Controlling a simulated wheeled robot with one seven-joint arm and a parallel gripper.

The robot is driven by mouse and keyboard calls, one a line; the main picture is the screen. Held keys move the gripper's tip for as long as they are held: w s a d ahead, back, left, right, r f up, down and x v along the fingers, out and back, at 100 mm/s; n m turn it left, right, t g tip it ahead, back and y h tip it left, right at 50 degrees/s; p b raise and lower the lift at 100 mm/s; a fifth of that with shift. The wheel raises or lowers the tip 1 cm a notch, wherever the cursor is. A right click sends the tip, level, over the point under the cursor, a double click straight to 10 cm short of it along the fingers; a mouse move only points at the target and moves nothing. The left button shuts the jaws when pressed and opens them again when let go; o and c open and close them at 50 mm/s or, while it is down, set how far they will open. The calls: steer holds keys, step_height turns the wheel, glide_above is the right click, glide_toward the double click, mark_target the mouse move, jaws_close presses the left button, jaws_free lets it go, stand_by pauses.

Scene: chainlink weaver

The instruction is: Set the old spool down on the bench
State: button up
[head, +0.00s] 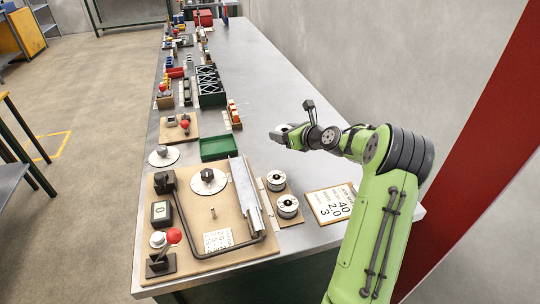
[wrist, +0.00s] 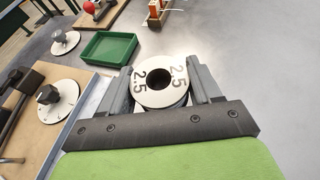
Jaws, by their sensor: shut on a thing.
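The old spool (wrist: 160,97) is a short cylinder with a white face marked 2.5 twice and a dark centre hole. My gripper (wrist: 162,84) is shut on it, one grey finger on each side. In the head view my gripper (head: 284,134) is over the bare right part of the grey bench (head: 262,90), to the right of the green tray. The spool's face is toward the wrist camera. Its underside is hidden, and I cannot tell whether it touches the bench.
A green tray (head: 215,147) lies left of my gripper. Nearer stands a wooden board (head: 185,240) with dials, a red-knobbed lever and a metal bar. Two white-faced spools (head: 281,193) and a number card (head: 330,203) are beside it. The bench right of the tray is clear.

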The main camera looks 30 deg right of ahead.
mark_target(284, 161)
step_height(284, 161, down, 9)
steer(key=b, duration=0.3)
steer(key=shift+s, duration=0.15)
steer(key=shift+f, duration=0.15)
steer(key=o, duration=1.3)
